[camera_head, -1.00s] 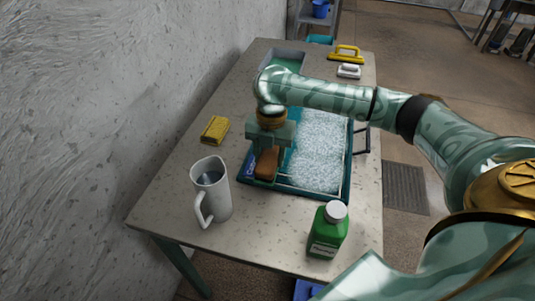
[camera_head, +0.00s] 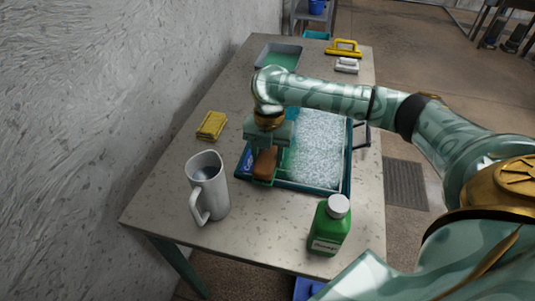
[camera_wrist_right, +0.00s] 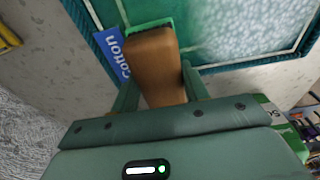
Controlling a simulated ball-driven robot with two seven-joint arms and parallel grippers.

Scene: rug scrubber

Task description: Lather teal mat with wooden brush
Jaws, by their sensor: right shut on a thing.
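The teal mat (camera_head: 344,187) lies on the table, its middle and right covered with white foam; it also shows in the right wrist view (camera_wrist_right: 200,10). A blue "cotton" label sits at its near left corner. My right gripper (camera_head: 265,158) is shut on the wooden brush (camera_head: 265,166) over the mat's left part, beside the label. Whether the bristles touch the mat is hard to tell. My left gripper is not in view.
A white pitcher (camera_head: 207,185) and a green bottle (camera_head: 330,226) stand in front of the mat. A yellow sponge (camera_head: 211,126) lies left of it. A tray with green liquid (camera_head: 279,56), a yellow-handled tool (camera_head: 344,48) and a white brush (camera_head: 347,66) are at the back.

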